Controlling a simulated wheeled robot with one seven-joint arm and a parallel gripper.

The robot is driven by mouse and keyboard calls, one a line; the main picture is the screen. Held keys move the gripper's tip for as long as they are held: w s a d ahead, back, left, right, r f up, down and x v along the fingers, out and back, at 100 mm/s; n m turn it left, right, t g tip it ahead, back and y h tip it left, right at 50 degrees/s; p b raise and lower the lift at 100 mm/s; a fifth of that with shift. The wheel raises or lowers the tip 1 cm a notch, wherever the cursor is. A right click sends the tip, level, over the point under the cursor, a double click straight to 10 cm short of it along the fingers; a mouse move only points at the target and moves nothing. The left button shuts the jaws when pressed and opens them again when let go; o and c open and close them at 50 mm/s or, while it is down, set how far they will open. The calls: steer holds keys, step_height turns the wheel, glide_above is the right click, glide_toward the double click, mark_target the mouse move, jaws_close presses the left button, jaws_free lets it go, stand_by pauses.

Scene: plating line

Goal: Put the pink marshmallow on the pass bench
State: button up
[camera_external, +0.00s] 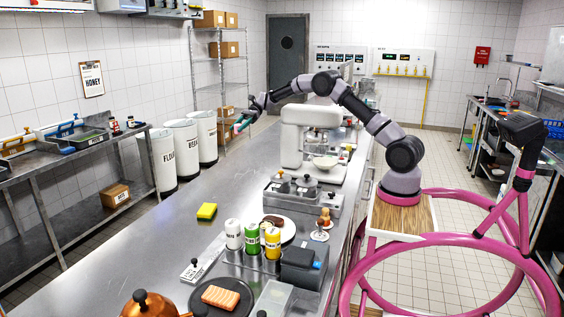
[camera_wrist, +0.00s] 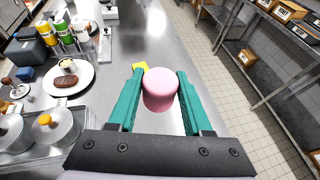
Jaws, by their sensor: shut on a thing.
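The pink marshmallow (camera_wrist: 160,90) is between the two green fingers of my gripper (camera_wrist: 159,75) in the wrist view. My gripper is shut on it, and the fingers flank its sides. In the external view my gripper (camera_external: 241,124) is at the end of the outstretched arm, above the far left side of the long steel bench (camera_external: 170,255). The marshmallow is too small to make out clearly there. The bench surface also shows below the marshmallow in the wrist view (camera_wrist: 145,38). I cannot tell if a separate part is the pass bench.
A yellow sponge (camera_external: 206,211) lies on the bench, with bare steel around it. A white plate (camera_wrist: 85,82) holds a brown food piece. Several bottles (camera_external: 252,238), lidded pots (camera_wrist: 55,133) and a white mixer (camera_external: 300,135) stand along the bench's right side. Floor lies beyond its left edge.

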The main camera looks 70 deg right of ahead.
steer(key=w+a+f, duration=0.1)
steer(key=a+f, duration=0.7)
steer(key=a, duration=0.3)
steer(key=m+t, duration=0.1)
steer(key=t, duration=0.1)
glide_above(233, 194)
step_height(233, 194, down, 10)
steer(key=shift+h, duration=0.3)
steer(key=f, duration=0.9)
steer(key=shift+s+a+f, duration=0.2)
steer(key=shift+f, duration=0.15)
steer(key=o, duration=0.8)
steer(key=shift+f, duration=0.1)
steer(key=shift+c, duration=0.2)
